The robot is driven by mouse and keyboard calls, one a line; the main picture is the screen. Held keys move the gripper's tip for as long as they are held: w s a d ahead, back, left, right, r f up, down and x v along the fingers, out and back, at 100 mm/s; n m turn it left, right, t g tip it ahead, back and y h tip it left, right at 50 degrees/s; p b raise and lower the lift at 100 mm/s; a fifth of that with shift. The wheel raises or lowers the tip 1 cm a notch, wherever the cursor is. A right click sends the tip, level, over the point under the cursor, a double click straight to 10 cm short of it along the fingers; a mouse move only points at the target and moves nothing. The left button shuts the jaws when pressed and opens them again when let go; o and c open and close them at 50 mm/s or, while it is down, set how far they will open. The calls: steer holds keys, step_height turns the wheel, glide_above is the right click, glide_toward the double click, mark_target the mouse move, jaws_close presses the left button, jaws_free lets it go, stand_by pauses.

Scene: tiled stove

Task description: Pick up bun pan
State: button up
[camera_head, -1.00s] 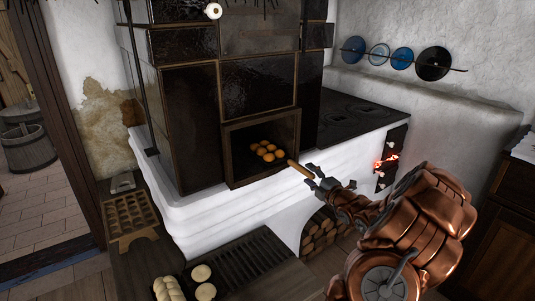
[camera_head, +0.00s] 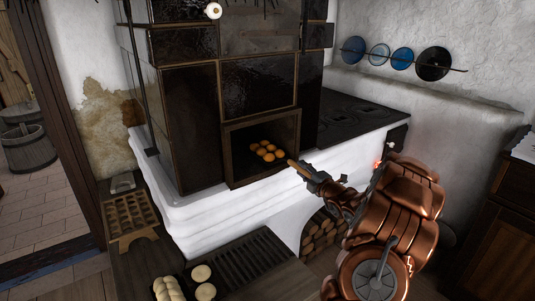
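The bun pan sits inside the dark opening of the tiled stove, with several golden buns (camera_head: 267,152) on it; its flat part is mostly hidden in shadow and under the buns. Its wooden handle (camera_head: 293,163) points out of the opening to the lower right. My gripper (camera_head: 306,171) is at the outer part of this handle, in front of the opening. Its fingers lie close together along the handle and appear shut on it. They cover most of the handle.
The frame of the stove opening (camera_head: 228,155) surrounds the pan closely. A white ledge (camera_head: 225,205) runs below it. A wooden mould tray (camera_head: 131,216), pale dough rounds (camera_head: 203,273) and a braided loaf (camera_head: 167,289) lie on the bench. A dark cooktop (camera_head: 350,118) is right of the opening.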

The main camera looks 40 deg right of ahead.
jaws_close()
stand_by(0.4)
